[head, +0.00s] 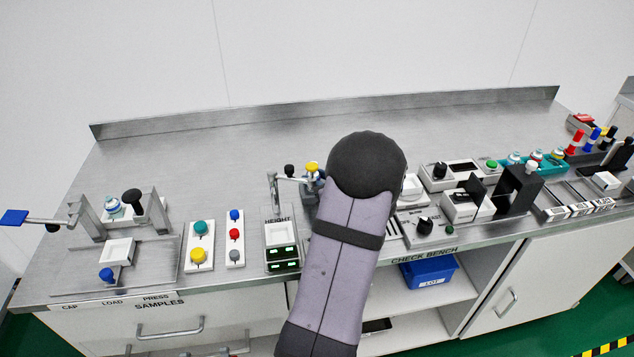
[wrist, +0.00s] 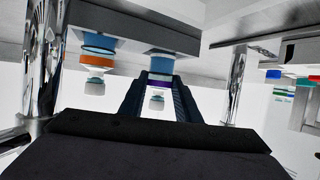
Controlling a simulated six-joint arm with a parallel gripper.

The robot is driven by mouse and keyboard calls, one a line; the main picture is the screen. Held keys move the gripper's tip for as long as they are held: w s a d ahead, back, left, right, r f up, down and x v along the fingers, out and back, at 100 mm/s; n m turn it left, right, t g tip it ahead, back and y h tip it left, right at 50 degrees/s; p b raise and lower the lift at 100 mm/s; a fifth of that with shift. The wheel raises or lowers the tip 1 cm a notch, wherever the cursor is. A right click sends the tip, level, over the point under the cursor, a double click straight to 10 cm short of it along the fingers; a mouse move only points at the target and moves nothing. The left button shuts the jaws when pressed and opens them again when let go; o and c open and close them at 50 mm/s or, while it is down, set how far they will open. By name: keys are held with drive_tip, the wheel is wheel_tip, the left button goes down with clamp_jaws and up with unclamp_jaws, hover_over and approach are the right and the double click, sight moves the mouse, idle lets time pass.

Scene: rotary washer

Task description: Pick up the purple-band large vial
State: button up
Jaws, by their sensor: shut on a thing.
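The purple-band vial (wrist: 160,84) shows in the middle of the wrist view, with a blue part above its purple band and a pale, whitish end below. My gripper (wrist: 160,95) has its two dark fingers on either side of this vial, shut on it. The vial's upper part meets a grey metal piece in the picture; I cannot tell whether it is clear of it. Another vial with an orange band (wrist: 97,50) is to the left, apart from my fingers. In the head view my arm hides the gripper and the purple-band vial.
Shiny metal posts stand left (wrist: 45,60) and right (wrist: 235,85) of my gripper in the wrist view. In the head view, the steel bench (head: 220,150) has a button panel (head: 235,238), a height display (head: 281,252) and a black frame (head: 516,190). The back of the bench is clear.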

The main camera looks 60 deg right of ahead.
wheel_tip(320, 180, up, 16)
drive_tip(key=p, duration=0.2)
drive_tip(key=shift+r, duration=0.2)
idle(0.3)
